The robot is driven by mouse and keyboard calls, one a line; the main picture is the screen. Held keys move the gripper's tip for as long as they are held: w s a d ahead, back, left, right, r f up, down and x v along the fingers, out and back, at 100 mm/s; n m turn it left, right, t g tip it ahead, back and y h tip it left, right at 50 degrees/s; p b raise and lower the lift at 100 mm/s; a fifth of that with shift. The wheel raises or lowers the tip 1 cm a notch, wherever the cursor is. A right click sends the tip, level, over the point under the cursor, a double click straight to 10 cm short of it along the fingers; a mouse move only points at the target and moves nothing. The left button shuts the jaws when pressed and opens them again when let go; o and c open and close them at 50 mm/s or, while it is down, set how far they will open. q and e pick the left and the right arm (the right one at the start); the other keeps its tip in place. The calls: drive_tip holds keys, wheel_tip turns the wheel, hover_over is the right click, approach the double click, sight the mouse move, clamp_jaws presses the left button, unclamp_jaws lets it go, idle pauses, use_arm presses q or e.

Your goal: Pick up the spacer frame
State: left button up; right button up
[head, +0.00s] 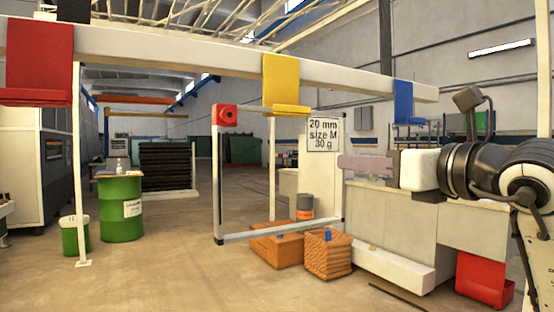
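The spacer frame (279,233) is a thin grey rectangle, upright below the yellow hanger (281,82). It has a red block (228,116) at its top left corner and a sign reading "20 mm size M 30 g" (323,135) near its top right. My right gripper (345,163) reaches in from the right, pointing left, with its fingertips at the frame's right upright in the picture. The fingers overlap from this side, so the gap between them is hidden. I cannot tell whether they touch the frame. My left gripper is out of view.
A long pale beam (200,50) crosses overhead with a red hanger (40,55) and a blue hanger (404,100). Orange boxes (328,256) stand by the frame's foot. A pale cabinet (390,218) is at right. Floor is open left of the frame, towards a green drum (120,215).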

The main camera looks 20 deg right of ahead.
drive_tip(key=w+p, duration=0.1)
drive_tip(key=w, duration=0.5)
drive_tip(key=shift+f, duration=0.2)
clamp_jaws()
